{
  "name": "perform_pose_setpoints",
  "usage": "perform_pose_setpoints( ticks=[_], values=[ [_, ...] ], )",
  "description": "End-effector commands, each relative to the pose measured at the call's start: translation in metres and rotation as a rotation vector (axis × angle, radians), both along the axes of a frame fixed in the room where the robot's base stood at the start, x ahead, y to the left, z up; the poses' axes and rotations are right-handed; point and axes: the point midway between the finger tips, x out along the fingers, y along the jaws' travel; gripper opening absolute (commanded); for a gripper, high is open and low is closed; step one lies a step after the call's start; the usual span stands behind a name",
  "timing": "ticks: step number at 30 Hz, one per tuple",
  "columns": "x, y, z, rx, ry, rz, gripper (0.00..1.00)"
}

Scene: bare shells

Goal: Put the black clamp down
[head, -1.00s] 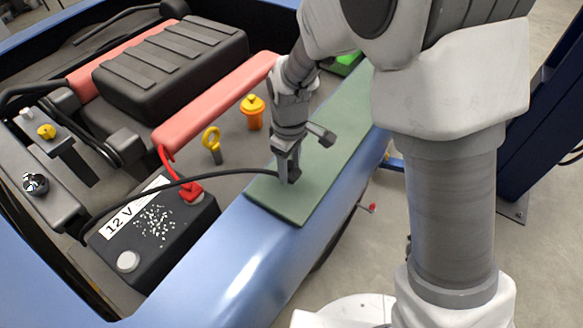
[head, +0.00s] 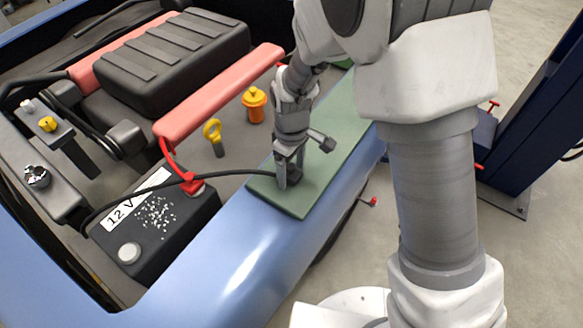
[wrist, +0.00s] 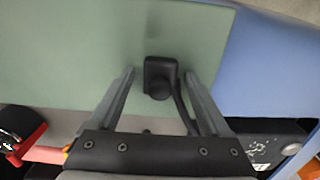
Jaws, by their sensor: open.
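The black clamp (wrist: 160,77) lies on the green mat (wrist: 70,50) between my open fingers, with a visible gap on each side in the wrist view. Its black cable runs back toward the battery. In the head view the clamp (head: 294,178) is partly hidden by my gripper (head: 289,180), which points down at the near end of the mat (head: 305,200). The 12 V battery (head: 155,225) stands left of the mat, with a red clamp (head: 190,182) on one post and a bare, pale round post (head: 129,252) at its near end.
The blue car fender (head: 235,250) slopes down beside the mat. The mat's far part is largely clear.

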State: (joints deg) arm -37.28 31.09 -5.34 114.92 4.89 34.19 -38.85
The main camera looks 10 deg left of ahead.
Motion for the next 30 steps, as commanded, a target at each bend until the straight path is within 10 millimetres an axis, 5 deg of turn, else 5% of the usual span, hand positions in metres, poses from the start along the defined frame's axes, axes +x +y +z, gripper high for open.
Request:
perform_pose_setpoints(
  ticks=[7, 21, 30],
  values=[
    [0.001, 0.001, 0.013, 0.002, -0.002, 0.0, 0.81],
    [0.001, 0.0, 0.107, 0.003, -0.003, 0.0, 0.81],
    [0.0, 0.0, 0.124, 0.0, 0.0, -0.001, 0.81]
  ],
)
